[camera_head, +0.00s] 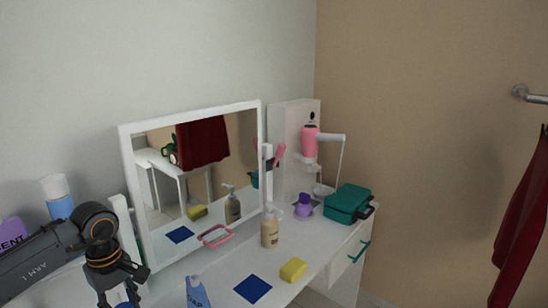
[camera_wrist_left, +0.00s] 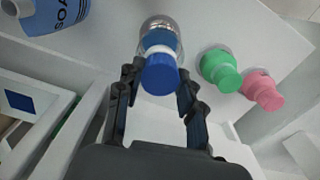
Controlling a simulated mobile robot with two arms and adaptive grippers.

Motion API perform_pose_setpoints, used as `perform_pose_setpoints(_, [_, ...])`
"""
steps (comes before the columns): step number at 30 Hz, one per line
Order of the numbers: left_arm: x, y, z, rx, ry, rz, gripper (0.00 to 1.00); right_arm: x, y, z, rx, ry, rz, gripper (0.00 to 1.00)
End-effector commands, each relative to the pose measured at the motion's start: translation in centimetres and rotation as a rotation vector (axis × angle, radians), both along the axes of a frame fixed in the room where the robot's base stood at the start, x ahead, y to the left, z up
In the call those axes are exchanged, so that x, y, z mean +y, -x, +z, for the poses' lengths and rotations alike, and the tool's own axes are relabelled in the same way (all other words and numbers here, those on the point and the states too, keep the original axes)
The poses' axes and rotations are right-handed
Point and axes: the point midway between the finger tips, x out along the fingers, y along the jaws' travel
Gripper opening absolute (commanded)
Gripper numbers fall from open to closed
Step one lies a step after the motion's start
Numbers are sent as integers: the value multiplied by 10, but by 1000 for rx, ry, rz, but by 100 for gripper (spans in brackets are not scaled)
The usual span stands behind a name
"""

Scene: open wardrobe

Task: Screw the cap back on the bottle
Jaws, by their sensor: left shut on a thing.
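My left gripper (camera_head: 120,300) reaches down at the lower left of the head view. A blue cap (camera_wrist_left: 160,75) sits at the bottle's near end, above a pale ring. I cannot tell whether the cap is screwed tight. My right gripper is in neither view.
A green-capped bottle (camera_wrist_left: 220,69) and a pink-capped bottle (camera_wrist_left: 262,90) stand to the right of the held bottle. A blue soap container (camera_head: 197,292), a pump bottle (camera_head: 270,230), a yellow sponge (camera_head: 293,270) and a framed mirror (camera_head: 126,170) are on the white tabletop (camera_head: 232,262).

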Motion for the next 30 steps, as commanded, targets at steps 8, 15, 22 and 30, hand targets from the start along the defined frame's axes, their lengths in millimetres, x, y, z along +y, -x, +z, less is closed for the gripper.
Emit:
perform_pose_setpoints(8, [0, 0, 0, 0, 0, -49, 2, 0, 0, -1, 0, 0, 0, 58])
perform_pose_setpoints(15, [0, 0, 0, 0, 0, -47, 64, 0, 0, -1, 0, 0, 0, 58])
perform_pose_setpoints(22, [0, 0, 0, 0, 0, -46, 60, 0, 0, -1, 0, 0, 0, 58])
perform_pose_setpoints(30, [0, 0, 0, 0, 0, -11, 60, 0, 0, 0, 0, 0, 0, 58])
